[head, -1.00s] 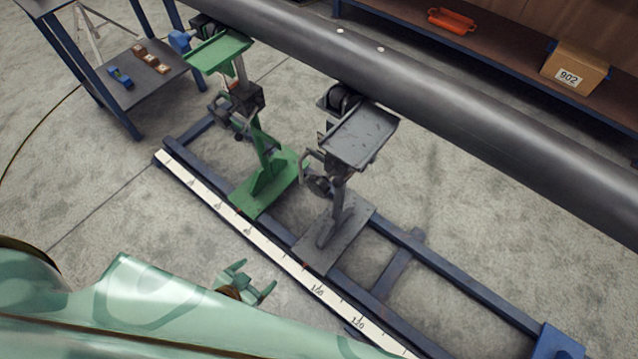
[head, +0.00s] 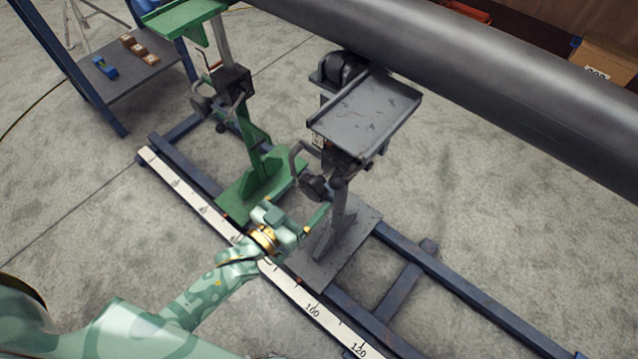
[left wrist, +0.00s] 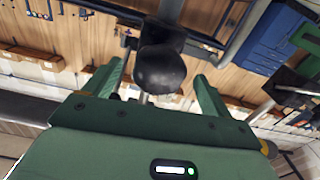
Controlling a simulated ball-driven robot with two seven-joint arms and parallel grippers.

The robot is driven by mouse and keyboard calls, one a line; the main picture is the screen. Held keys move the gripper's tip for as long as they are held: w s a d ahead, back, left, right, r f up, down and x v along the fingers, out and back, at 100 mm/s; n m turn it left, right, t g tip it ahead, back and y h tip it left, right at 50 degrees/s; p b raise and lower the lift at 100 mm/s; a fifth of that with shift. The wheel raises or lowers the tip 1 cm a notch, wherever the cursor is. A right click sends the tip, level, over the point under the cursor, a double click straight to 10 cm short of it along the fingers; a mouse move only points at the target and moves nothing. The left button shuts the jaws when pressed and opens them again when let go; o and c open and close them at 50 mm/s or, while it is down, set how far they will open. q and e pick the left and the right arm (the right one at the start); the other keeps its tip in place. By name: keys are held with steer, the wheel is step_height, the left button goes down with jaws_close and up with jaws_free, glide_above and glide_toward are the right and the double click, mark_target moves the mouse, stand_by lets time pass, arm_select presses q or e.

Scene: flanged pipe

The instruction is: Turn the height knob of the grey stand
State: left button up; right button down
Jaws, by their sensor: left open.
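The grey stand (head: 365,112) stands on the blue rail frame, below the large dark pipe. My left gripper (head: 298,214) is just below and in front of the knob, close to the stand's base plate. In the left wrist view a dark round knob (left wrist: 163,70) shows ahead, between the two open green fingers and apart from them. Its exact depth relative to the fingertips is hard to tell. My right gripper is out of view.
The green stand (head: 262,165) is left of the grey one on the same rails. The dark pipe (head: 440,60) runs overhead. A white scale (head: 310,308) lines the near rail. A side table (head: 150,75) with small blocks stands at the back left. Floor on the right is clear.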

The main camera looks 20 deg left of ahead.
mark_target(308, 193)
arm_select(q)
steer(key=b+x, duration=0.1)
steer(key=x, duration=0.3)
steer(key=shift+w+f, duration=0.1)
steer(key=shift+f, duration=0.05)
steer(key=shift+w+d, duration=0.15)
steer(key=shift+w, duration=0.2)
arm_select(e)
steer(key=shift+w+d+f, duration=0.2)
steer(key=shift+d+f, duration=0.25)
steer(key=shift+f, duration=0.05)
arm_select(q)
steer(key=c, duration=1)
steer(key=shift+r+m, duration=0.25)
steer(key=shift+m, duration=0.15)
steer(key=shift+r+m+p, duration=0.15)
steer(key=shift+m+p, duration=0.4)
steer(key=shift+m, duration=0.75)
steer(key=shift+f+m+p, duration=0.3)
steer(key=shift+m+p, duration=0.05)
steer(key=shift+m, duration=0.55)
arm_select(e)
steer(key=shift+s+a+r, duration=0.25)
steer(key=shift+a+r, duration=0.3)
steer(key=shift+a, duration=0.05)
